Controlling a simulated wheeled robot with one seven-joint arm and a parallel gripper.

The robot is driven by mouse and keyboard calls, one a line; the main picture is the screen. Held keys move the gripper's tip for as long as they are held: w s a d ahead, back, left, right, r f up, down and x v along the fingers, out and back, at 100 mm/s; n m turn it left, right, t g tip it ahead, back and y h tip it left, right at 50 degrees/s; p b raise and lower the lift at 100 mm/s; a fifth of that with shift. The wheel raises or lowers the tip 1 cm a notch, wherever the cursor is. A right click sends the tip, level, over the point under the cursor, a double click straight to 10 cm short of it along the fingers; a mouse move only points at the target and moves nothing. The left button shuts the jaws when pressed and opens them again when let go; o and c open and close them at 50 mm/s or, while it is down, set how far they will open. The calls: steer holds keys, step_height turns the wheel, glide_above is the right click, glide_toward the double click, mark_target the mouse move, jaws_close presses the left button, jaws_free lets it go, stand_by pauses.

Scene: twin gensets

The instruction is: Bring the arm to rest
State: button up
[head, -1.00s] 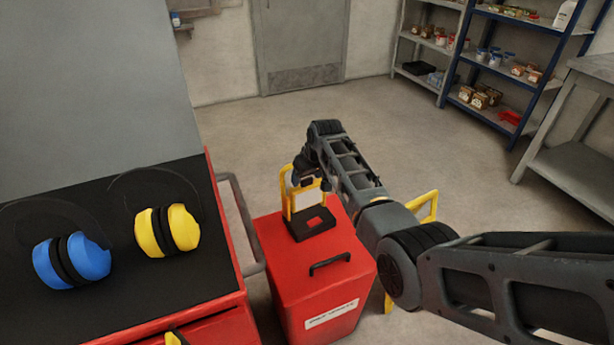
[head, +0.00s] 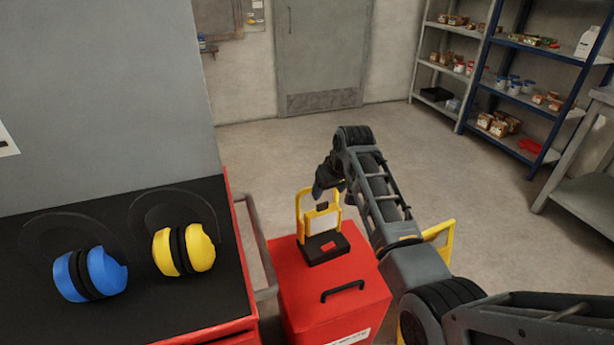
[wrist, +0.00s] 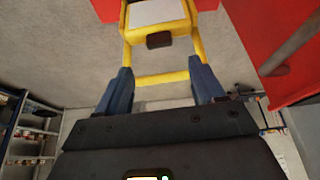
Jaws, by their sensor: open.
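My arm reaches forward over the right side of the red bin in the head view. My gripper (head: 326,184) is at its end, just above and behind the yellow-framed work lamp (head: 320,220). In the wrist view my gripper (wrist: 162,85) shows two blue-grey fingers spread apart with nothing held between them.
Blue ear defenders (head: 90,274) and yellow ear defenders (head: 184,250) lie on the black-topped red cabinet at left. A grey rail (head: 258,240) runs along its side. A yellow frame (head: 440,240) stands right of my arm. Shelves (head: 520,90) are at back right. Open floor lies behind the bin.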

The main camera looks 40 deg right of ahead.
steer(key=s+a+f+t, duration=0.2)
steer(key=s+a+f, duration=0.6)
steer(key=s+f, duration=0.35)
steer(key=s+a+n+t, duration=0.1)
steer(key=s+a+t, duration=0.35)
steer(key=s, duration=1.05)
steer(key=s+a+r, duration=0.4)
steer(key=s, duration=0.3)
steer(key=s+a+r, duration=0.3)
steer(key=s, duration=0.4)
steer(key=s+a+r+t, duration=0.1)
steer(key=s+r, duration=0.4)
steer(key=r, duration=0.3)
steer(key=s+a+r+n+t+y, duration=0.1)
steer(key=s+r+t, duration=0.1)
steer(key=s+r, duration=0.3)
step_height(320, 180, up, 3)
steer(key=shift+s+a+r, duration=0.1)
steer(key=shift+s+a, duration=0.25)
steer(key=shift+a, duration=0.05)
